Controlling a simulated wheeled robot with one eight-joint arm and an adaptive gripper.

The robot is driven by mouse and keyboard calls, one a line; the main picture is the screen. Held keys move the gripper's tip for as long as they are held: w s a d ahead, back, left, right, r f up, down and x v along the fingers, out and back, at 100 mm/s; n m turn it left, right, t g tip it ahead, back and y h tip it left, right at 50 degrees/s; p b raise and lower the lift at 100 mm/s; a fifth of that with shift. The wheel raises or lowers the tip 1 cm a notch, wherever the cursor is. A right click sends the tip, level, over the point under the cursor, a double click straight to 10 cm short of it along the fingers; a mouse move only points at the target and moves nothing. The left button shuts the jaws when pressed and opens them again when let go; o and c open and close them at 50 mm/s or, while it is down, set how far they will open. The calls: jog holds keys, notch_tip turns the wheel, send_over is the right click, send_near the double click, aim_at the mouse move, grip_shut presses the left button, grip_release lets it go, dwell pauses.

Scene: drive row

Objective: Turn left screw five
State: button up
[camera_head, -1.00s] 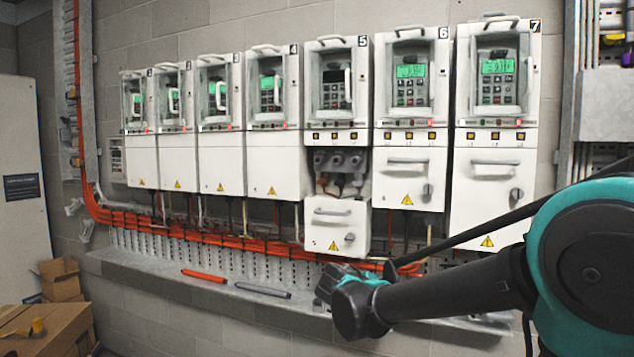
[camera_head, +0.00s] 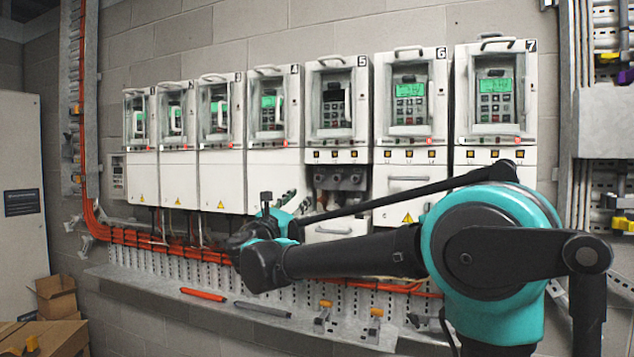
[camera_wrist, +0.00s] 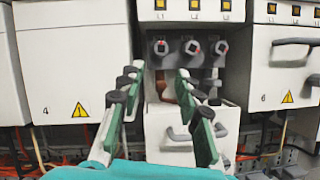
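Drive 5 (camera_head: 338,100) has a dark screen, and its lower cover (camera_wrist: 180,120) hangs down. Three round screws are bared in its recess. The left screw (camera_wrist: 161,48) is in the wrist view, with the middle screw (camera_wrist: 192,48) and the right screw (camera_wrist: 219,46) beside it. The left screw also shows small in the head view (camera_head: 319,178). My gripper (camera_wrist: 159,72) is open and empty, its two green-padded fingers spread below and in front of the left screw, apart from it.
Drive 4 (camera_wrist: 75,60) is closed at the left and drive 6 (camera_wrist: 283,65) has a handled cover at the right. Orange cables (camera_head: 150,238) run below the row. A ledge (camera_head: 150,287) holds a red pen-like tool (camera_head: 202,295) and a grey one (camera_head: 262,309).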

aim_at(319, 178)
jog(key=x, duration=1.2)
jog(key=shift+d, duration=0.2)
grip_shut()
